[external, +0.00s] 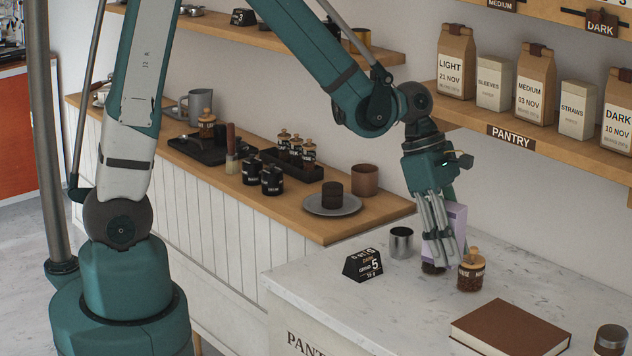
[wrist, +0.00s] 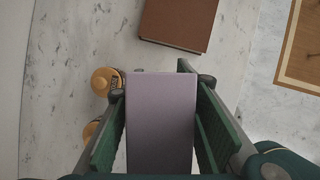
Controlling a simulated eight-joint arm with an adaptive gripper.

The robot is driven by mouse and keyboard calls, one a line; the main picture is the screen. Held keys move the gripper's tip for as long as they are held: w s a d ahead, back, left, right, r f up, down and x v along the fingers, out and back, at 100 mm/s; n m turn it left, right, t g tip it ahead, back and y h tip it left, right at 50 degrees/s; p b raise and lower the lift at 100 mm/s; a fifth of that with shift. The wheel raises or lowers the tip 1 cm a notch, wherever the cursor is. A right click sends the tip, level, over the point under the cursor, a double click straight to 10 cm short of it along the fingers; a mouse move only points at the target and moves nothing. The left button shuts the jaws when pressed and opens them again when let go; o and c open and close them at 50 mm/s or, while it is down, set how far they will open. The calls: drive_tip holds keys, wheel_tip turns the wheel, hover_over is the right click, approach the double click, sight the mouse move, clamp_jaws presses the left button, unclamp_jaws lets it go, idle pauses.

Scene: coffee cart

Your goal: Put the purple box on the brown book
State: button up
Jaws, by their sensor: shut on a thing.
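The purple box (external: 457,232) is upright between the fingers of my gripper (external: 440,232), over the white marble counter. In the wrist view the box (wrist: 161,118) fills the space between the two green fingers of my gripper (wrist: 160,120), which is shut on it. I cannot tell whether its bottom touches the counter. The brown book (external: 511,332) lies flat on the counter to the right and nearer the camera. In the wrist view the book (wrist: 178,22) shows at the top, apart from the box, with its top surface bare.
A cork-topped jar (external: 471,270) stands close beside the box. In the wrist view, jar lids (wrist: 104,80) show just left of my gripper. A metal cup (external: 401,242) and a black sign (external: 362,265) stand to the left.

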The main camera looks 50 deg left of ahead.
drive_tip(key=s+d+r+m+g+p, duration=0.1)
drive_tip(key=d+r+m, duration=0.1)
drive_tip(key=d, duration=1.9)
drive_tip(key=shift+r, duration=0.6)
drive_tip(key=shift+d, duration=0.1)
hover_over(527, 336)
drive_tip(key=a, duration=0.2)
drive_tip(key=shift+d+f, duration=0.15)
drive_tip(key=shift+f, duration=2.75)
drive_tip(key=shift+f, duration=0.1)
drive_tip(key=shift+f, duration=2)
drive_tip(key=shift+f, duration=0.15)
